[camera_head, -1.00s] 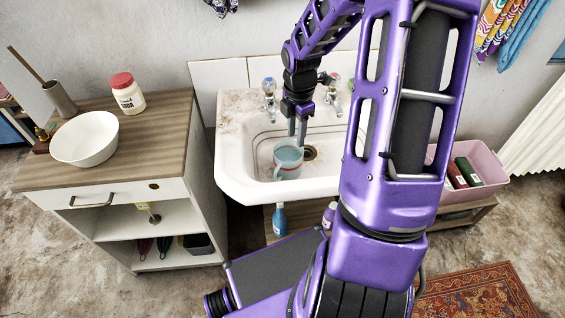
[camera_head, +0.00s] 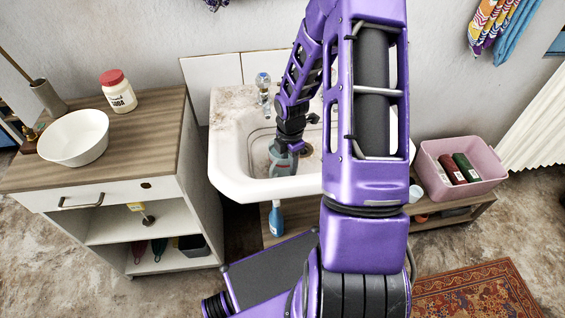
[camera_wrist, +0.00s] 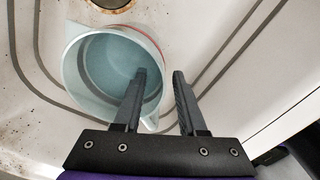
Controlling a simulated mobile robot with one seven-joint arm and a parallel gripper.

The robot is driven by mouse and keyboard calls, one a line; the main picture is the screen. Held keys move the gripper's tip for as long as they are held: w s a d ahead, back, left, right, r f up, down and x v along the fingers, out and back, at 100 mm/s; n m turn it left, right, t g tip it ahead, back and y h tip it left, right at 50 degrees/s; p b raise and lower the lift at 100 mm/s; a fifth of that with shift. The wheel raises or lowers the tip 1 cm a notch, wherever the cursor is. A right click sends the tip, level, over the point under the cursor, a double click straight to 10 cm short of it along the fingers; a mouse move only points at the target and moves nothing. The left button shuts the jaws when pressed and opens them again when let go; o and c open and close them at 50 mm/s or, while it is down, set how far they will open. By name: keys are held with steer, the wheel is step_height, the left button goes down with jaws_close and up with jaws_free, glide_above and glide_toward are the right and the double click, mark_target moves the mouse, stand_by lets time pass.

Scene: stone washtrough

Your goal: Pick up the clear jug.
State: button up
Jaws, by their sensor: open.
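The clear jug (camera_head: 283,168), pale blue and see-through, stands in the white sink basin (camera_head: 232,170). In the wrist view the jug (camera_wrist: 85,98) is seen from above, its round mouth facing the camera. My gripper (camera_wrist: 159,73) is open and low at the jug. Its left finger overlaps the jug's mouth, and its right finger lies outside the right rim, so the jug's wall shows between them. I cannot tell how deep the fingers reach or whether they touch. In the head view my gripper (camera_head: 286,156) hides part of the jug.
A wooden-topped cabinet (camera_head: 150,130) on the left holds a white bowl (camera_head: 74,140) and a red-lidded jar (camera_head: 118,92). A pink crate (camera_head: 480,180) sits at the right.

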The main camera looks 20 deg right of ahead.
step_height(320, 180, down, 2)
steer(key=shift+f, duration=0.15)
jaws_close()
stand_by(1.3)
